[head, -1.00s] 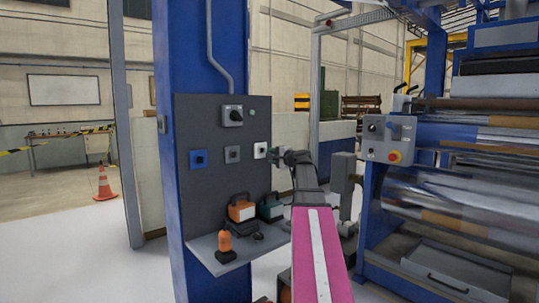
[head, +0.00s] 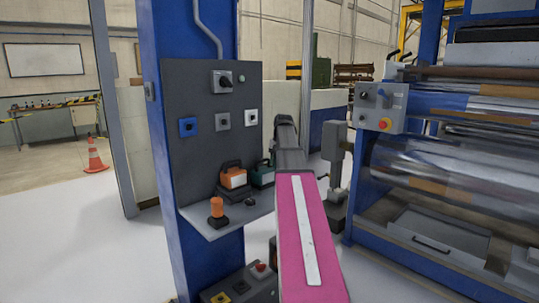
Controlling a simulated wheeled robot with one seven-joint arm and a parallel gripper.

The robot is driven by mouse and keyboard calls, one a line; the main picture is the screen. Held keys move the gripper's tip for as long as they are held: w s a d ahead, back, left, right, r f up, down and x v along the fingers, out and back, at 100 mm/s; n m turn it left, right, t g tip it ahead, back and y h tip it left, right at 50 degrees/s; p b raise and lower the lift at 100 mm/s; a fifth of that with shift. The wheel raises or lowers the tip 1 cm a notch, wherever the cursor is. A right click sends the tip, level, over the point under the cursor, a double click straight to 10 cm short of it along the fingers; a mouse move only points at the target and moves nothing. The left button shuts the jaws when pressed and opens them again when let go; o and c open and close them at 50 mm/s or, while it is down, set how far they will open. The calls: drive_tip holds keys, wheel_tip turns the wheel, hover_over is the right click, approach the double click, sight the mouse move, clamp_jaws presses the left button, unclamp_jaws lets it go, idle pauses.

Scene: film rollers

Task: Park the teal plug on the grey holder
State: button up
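A teal item with a dark handle (head: 262,175) stands at the back of the grey shelf, partly behind an orange one; I cannot tell whether it is the plug. The grey square fitting (head: 222,122) is in the middle of a row on the dark panel, between a blue one and a white one; nothing shows plugged into it. It may be the grey holder. The dark end of my arm, with my gripper (head: 285,122), is just right of the panel. Its fingers are hidden or too small to read, and so is anything held.
The dark panel (head: 205,80) hangs on a blue column. Its shelf (head: 228,224) holds an orange item (head: 233,178), an orange cylinder (head: 217,207) and a small dark piece (head: 250,202). A button box (head: 262,271) is below. The roller machine (head: 420,185) stands right; open floor lies left.

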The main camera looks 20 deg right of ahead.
drive_tip(key=shift+g+h, duration=0.3)
drive_tip(key=shift+h, duration=0.3)
drive_tip(key=shift+s+d+f, duration=0.25)
drive_tip(key=shift+s+f, duration=0.05)
drive_tip(key=shift+f, duration=1)
drive_tip(key=shift+s+d+f, duration=0.2)
drive_tip(key=shift+s+f, duration=0.15)
drive_tip(key=shift+f, duration=1)
drive_tip(key=shift+s+d+f, duration=0.25)
drive_tip(key=shift+s+f, duration=0.05)
drive_tip(key=shift+f, duration=1)
drive_tip(key=shift+f, duration=0.6)
drive_tip(key=o, duration=1.4)
drive_tip(key=shift+c, duration=0.2)
drive_tip(key=shift+r, duration=0.15)
wheel_tip(320, 180, up, 11)
drive_tip(key=shift+f, duration=0.2)
